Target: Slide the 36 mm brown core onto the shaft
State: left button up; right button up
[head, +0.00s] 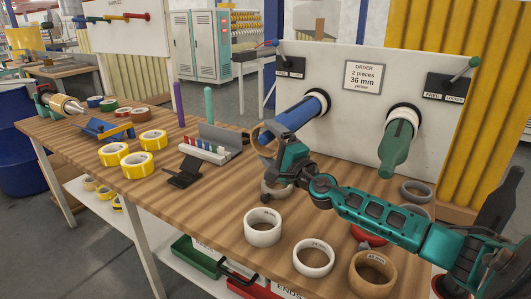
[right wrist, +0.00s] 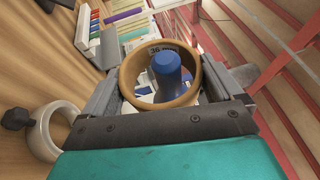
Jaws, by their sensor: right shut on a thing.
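My right gripper (head: 272,150) is shut on the brown core (right wrist: 129,76), a tan ring marked 36 mm. The core shows between its fingers in the right wrist view, and it is at the tip of the blue shaft (head: 297,117) in the head view. The blue shaft juts from the upright white panel towards the left front. Its rounded blue end (right wrist: 168,70) shows inside the core's opening, a little off centre. I cannot tell whether the end is inside the core or just behind it. My left gripper is not in view.
A green shaft (head: 396,150) juts from the panel (head: 345,135) to the right. White cores (head: 262,235) and a larger brown core (head: 372,280) lie on the front of the wooden table (head: 215,215). Yellow tape rolls (head: 138,165) and a holder with coloured pieces (head: 205,152) are left.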

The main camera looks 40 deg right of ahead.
jog(key=shift+w+d+r, duration=0.1)
jog(key=shift+d, duration=0.2)
jog(key=shift+f, duration=0.2)
jog(key=shift+f+b, duration=0.7)
jog(key=shift+b, duration=0.15)
jog(key=o, duration=0.7)
